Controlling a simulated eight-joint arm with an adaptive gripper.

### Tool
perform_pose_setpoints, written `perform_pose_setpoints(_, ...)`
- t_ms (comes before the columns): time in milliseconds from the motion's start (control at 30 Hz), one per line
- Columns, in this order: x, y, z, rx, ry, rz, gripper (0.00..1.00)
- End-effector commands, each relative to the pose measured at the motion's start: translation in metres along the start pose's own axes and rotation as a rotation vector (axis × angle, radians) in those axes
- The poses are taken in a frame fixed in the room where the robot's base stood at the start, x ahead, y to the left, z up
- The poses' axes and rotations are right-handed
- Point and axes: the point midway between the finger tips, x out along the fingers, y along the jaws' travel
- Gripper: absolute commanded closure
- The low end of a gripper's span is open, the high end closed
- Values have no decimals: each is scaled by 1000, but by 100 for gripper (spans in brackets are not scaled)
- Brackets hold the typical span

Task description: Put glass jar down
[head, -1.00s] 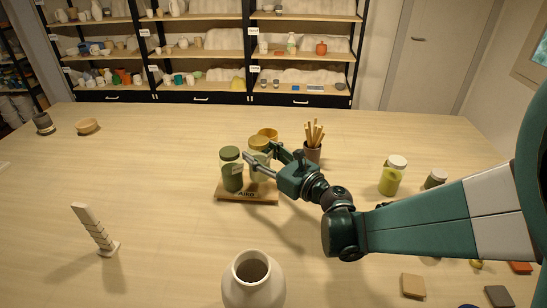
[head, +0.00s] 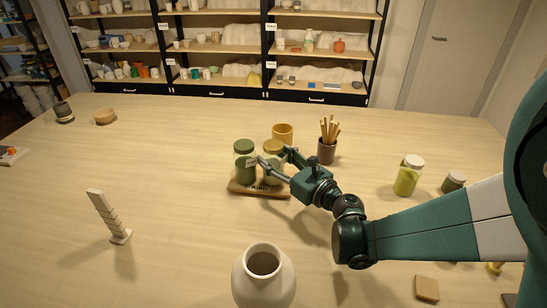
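A glass jar with yellow-olive contents and lid (head: 273,148) stands upright at the right of a small wooden board (head: 242,189) marked with letters. My gripper (head: 272,163) reaches in from the right, with one finger in front of this jar and the other behind its right side. The fingers appear closed on it. The jar's base looks to be at the board's surface; the fingers partly hide its lower part. A dark green jar (head: 244,162) with a green lid stands close beside it on the board's left.
An amber bowl (head: 283,132) and a brown cup of wooden sticks (head: 327,150) stand behind. A white vase (head: 263,280) is in front, a stepped pale tower (head: 108,216) at left. Another lidded jar (head: 408,176) stands at right.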

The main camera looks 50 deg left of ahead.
Motion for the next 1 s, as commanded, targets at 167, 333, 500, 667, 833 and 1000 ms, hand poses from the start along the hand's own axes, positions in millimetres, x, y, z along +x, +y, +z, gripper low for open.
perform_pose_setpoints(167,0,0,0,0,0,0,42)
perform_pose_setpoints(333,0,0,1,0,0,0,42)
perform_pose_setpoints(500,0,0,3,0,0,0,42)
perform_pose_setpoints(667,-8,0,4,0,0,0,42)
perform_pose_setpoints(833,-29,-1,5,0,0,-2,42)
perform_pose_setpoints(1000,-56,-1,5,0,0,-2,42)
